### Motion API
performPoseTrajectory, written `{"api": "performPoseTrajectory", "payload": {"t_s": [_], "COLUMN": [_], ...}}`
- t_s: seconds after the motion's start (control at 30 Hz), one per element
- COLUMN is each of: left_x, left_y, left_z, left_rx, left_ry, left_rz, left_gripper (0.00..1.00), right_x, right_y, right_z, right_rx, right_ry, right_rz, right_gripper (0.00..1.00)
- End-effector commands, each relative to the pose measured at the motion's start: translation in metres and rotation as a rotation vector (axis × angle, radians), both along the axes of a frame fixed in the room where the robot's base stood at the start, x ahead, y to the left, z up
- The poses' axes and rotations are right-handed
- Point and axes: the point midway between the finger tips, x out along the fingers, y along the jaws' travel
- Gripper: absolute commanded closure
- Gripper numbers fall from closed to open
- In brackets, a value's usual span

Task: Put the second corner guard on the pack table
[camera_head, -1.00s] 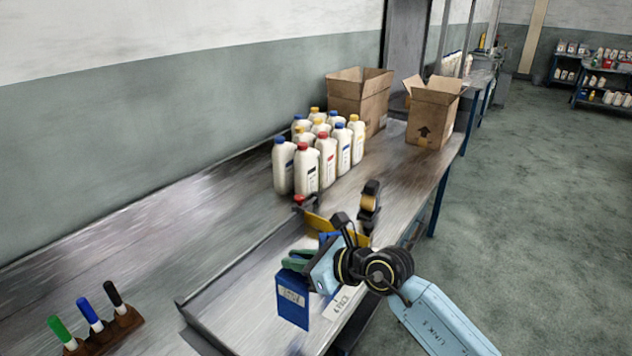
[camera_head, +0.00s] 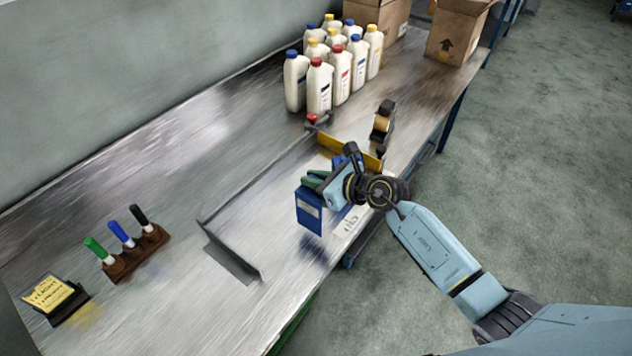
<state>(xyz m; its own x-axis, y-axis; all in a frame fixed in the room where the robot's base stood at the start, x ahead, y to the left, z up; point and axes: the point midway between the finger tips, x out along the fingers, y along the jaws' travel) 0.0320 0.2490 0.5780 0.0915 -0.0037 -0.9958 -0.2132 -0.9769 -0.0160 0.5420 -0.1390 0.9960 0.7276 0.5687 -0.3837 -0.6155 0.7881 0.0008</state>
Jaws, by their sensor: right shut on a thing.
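My right gripper (camera_head: 318,182) comes in from the lower right and is shut on a blue piece with a pale label (camera_head: 309,209), which I take to be the corner guard. The piece hangs upright, and a blurred dark shadow lies below it, so it appears held above the table. Part of it is hidden by the gripper. The pack table (camera_head: 150,190) is a long grey metal bench. A yellow strip (camera_head: 348,150) lies just beyond the gripper; I cannot tell whether it is another guard. My left gripper is not in view.
A low dark raised edge (camera_head: 233,262) stands left of the gripper. A pen holder (camera_head: 137,255) and a yellow note stand (camera_head: 54,298) are at the left. A tape dispenser (camera_head: 382,124) stands beyond the gripper.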

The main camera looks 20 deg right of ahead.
Motion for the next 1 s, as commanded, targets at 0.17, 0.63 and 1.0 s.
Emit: {"api": "performPoseTrajectory", "payload": {"t_s": [0.17,0.63,1.0], "left_x": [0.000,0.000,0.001], "left_y": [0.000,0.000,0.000], "left_z": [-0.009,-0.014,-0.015], "left_rx": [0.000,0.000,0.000], "left_ry": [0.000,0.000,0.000], "left_rz": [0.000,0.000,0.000], "left_gripper": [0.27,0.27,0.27], "right_x": [0.000,0.000,0.000], "right_y": [0.000,0.000,0.000], "right_z": [-0.025,-0.040,-0.041], "right_rx": [0.001,0.000,0.000], "right_ry": [0.002,-0.002,-0.002], "right_rz": [-0.001,-0.001,-0.001], "right_gripper": [1.00,1.00,0.64]}}
